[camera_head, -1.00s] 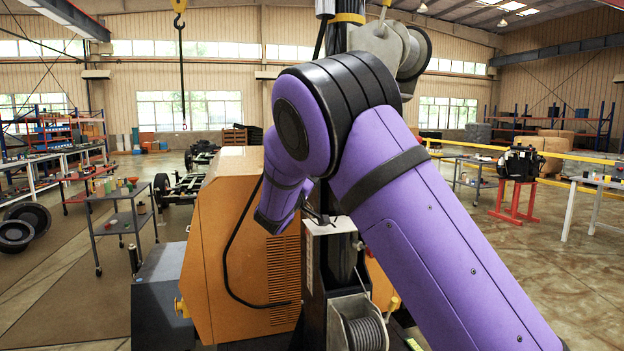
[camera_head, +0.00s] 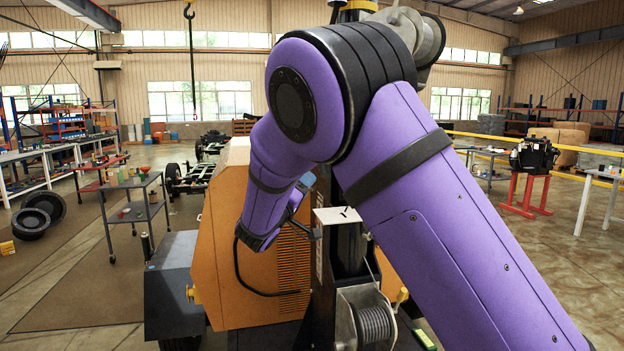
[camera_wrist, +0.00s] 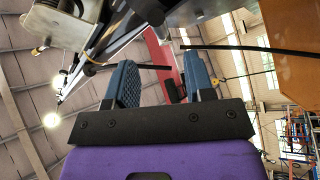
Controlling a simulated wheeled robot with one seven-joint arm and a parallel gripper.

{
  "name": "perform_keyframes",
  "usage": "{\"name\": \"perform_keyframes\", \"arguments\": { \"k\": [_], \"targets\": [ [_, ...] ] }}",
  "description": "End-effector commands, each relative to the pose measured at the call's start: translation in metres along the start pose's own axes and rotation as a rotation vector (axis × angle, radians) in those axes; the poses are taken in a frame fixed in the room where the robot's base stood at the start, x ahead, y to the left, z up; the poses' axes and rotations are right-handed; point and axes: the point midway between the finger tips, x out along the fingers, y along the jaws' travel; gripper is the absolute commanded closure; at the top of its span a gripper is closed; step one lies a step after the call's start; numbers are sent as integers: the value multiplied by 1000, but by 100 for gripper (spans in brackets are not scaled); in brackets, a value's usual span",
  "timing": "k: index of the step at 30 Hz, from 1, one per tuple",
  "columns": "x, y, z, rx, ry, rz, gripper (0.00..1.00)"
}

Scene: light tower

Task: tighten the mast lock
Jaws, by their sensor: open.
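The mast (camera_head: 348,250) of the light tower stands upright right of the orange cabinet, partly behind my arm. A pale plate (camera_head: 338,215) sits on it, with a small dark part on top. I cannot tell for sure which part is the mast lock. My gripper (camera_head: 306,212) is beside the plate, on its left, mostly hidden by my purple wrist. In the wrist view, my gripper (camera_wrist: 160,82) is open, with its two blue ribbed fingers apart. A thin black bar (camera_wrist: 140,65) crosses near the left fingertip. Nothing is visibly gripped.
The orange cabinet (camera_head: 225,265) is close on the left, with a black cable (camera_head: 243,275) looping over its side. A cable winch (camera_head: 372,325) is below the plate. A cart (camera_head: 135,210) stands farther left, and a red stand (camera_head: 526,190) at the right.

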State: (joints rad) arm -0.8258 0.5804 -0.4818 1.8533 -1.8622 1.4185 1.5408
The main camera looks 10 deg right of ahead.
Motion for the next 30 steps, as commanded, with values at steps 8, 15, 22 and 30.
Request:
{"name": "perform_keyframes", "arguments": {
  "k": [8, 15, 22, 30],
  "targets": [
    [-10, 0, 0, 0, 0, 0, 52],
    [-8, 1, 2, 3, -11, -1, 72],
    [26, 15, 42, 97, -293, -51, 100],
    [56, 36, 103, 390, -846, -195, 100]
  ]
}}
